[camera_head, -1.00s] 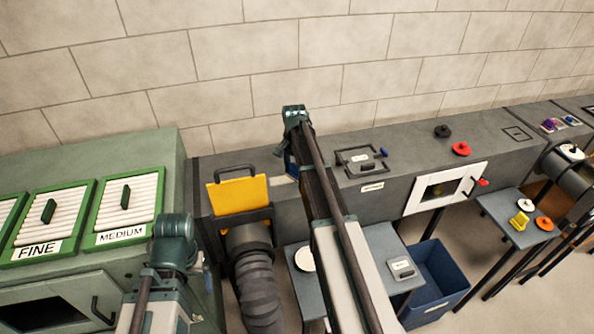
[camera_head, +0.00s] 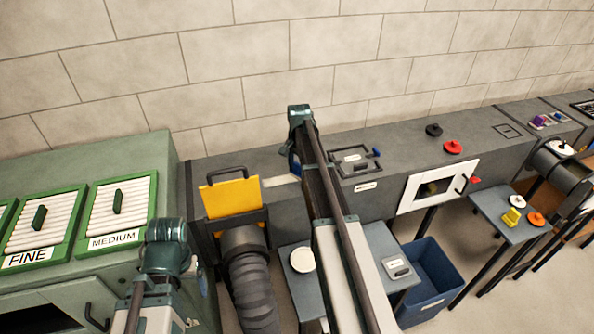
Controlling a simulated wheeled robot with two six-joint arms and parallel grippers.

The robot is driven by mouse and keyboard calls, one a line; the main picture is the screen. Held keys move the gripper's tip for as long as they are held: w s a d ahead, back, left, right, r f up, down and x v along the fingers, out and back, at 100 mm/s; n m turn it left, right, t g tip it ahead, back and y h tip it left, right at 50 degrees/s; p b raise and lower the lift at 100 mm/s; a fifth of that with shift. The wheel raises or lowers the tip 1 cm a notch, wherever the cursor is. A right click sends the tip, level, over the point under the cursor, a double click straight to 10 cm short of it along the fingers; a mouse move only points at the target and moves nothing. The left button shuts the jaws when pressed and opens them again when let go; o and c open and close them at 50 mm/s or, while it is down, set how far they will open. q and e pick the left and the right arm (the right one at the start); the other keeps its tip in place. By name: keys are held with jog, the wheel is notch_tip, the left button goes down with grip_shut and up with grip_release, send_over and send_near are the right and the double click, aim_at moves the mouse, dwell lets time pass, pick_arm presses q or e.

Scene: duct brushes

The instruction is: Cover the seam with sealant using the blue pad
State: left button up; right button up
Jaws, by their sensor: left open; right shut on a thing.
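A pale strip (camera_head: 280,181) lies across the top of the grey duct, right of the yellow plate; I take it for the seam. My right arm reaches over the duct, and its gripper (camera_head: 294,165) is mostly hidden behind the arm, just above the strip's right end. A small dark-blue patch shows there, seemingly the blue pad held in the shut jaws. Whether it touches the duct is hidden. My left arm stands at the lower left, in front of the green cabinet; its gripper is out of sight.
A yellow plate (camera_head: 232,198) with a black handle stands in the duct above a flexible hose (camera_head: 252,285). A green cabinet (camera_head: 60,168) is at left. A small grey table (camera_head: 305,290) and a blue bin (camera_head: 430,285) stand in front of the duct.

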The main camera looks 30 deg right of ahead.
jog(key=shift+d+r+p, duration=0.15)
jog(key=shift+r+p, duration=0.15)
jog(key=shift+p, duration=0.1)
notch_tip(320, 180, up, 5)
jog(key=p, duration=0.5)
jog(key=shift+r, duration=0.15)
notch_tip(320, 180, up, 3)
jog(key=p, duration=0.3)
dwell(0.4)
